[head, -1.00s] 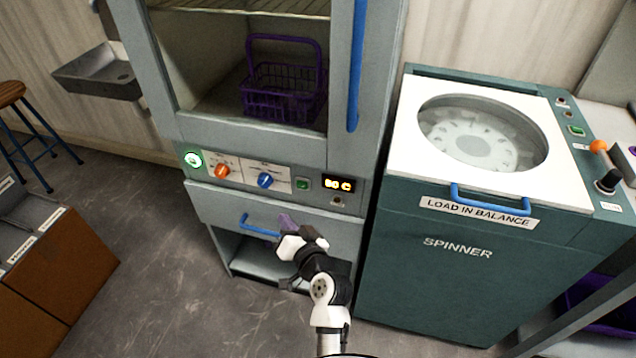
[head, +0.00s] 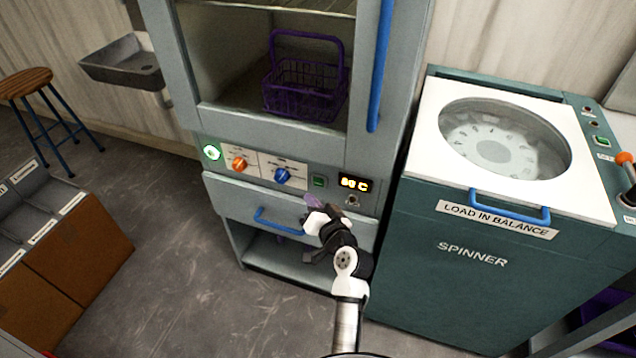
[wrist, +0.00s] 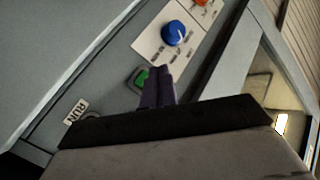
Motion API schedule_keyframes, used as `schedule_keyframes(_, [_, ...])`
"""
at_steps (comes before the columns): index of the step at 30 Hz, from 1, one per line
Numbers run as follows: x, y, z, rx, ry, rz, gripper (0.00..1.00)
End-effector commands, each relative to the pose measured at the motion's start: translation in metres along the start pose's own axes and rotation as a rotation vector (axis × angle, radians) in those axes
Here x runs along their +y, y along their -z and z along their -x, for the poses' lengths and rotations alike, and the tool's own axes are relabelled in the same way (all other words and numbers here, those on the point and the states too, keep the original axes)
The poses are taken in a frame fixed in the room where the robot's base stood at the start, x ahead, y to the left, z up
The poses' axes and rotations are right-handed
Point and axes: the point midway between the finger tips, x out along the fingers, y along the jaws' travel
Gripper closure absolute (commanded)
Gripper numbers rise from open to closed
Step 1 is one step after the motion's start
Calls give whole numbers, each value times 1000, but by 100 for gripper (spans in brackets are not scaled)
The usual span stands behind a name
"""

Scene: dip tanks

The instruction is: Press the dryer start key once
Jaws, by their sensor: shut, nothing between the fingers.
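My gripper (head: 312,201) is shut and empty, with purple fingertips just below the green key in the head view. In the wrist view, the green key (wrist: 140,76) shows beside the fingertips (wrist: 158,78), which partly cover it. I cannot tell whether they touch it.
A blue drawer handle (head: 275,224) sticks out below the strip. An orange knob (head: 239,164) and a lit round green lamp (head: 212,152) are to the left. The teal spinner (head: 470,280) stands close on the right. A purple basket (head: 303,103) is inside the cabinet.

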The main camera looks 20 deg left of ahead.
Motion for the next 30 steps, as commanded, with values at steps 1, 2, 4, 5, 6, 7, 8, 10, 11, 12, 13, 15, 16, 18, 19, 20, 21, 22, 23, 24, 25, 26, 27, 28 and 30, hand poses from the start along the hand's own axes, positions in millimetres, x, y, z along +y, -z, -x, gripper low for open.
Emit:
schedule_keyframes(1, [5,3,-5,2,0,1,100])
schedule_keyframes(2, [6,4,-8,1,0,1,100])
schedule_keyframes(4, [10,8,-12,1,0,1,100])
schedule_keyframes(5, [11,9,-14,0,0,1,100])
schedule_keyframes(6, [12,10,-15,0,0,1,100])
schedule_keyframes(7, [13,11,-16,0,0,1,100])
schedule_keyframes(8, [13,12,-17,0,0,1,100])
schedule_keyframes(10, [14,14,-19,0,0,1,100])
schedule_keyframes(11, [14,14,-19,0,0,1,100])
schedule_keyframes(12, [14,14,-20,0,0,1,100])
schedule_keyframes(13, [15,14,-20,-1,0,1,100])
schedule_keyframes(15, [15,14,-20,-1,0,0,100])
schedule_keyframes(16, [14,14,-20,-1,0,0,100])
schedule_keyframes(18, [14,14,-20,-1,0,0,100])
schedule_keyframes(19, [14,14,-20,-1,0,0,100])
schedule_keyframes(20, [14,14,-20,-1,0,0,100])
schedule_keyframes(21, [14,14,-20,-1,0,0,100])
schedule_keyframes(22, [14,14,-20,-1,0,0,100])
schedule_keyframes(23, [14,14,-20,-1,0,0,100])
schedule_keyframes(24, [14,14,-20,-1,0,0,100])
schedule_keyframes(25, [14,14,-20,-1,0,0,100])
schedule_keyframes(26, [14,14,-20,-1,0,0,100])
schedule_keyframes(27, [14,14,-20,-1,0,0,100])
schedule_keyframes(28, [14,14,-20,-1,0,1,100])
schedule_keyframes(30, [14,14,-20,-1,0,0,100])
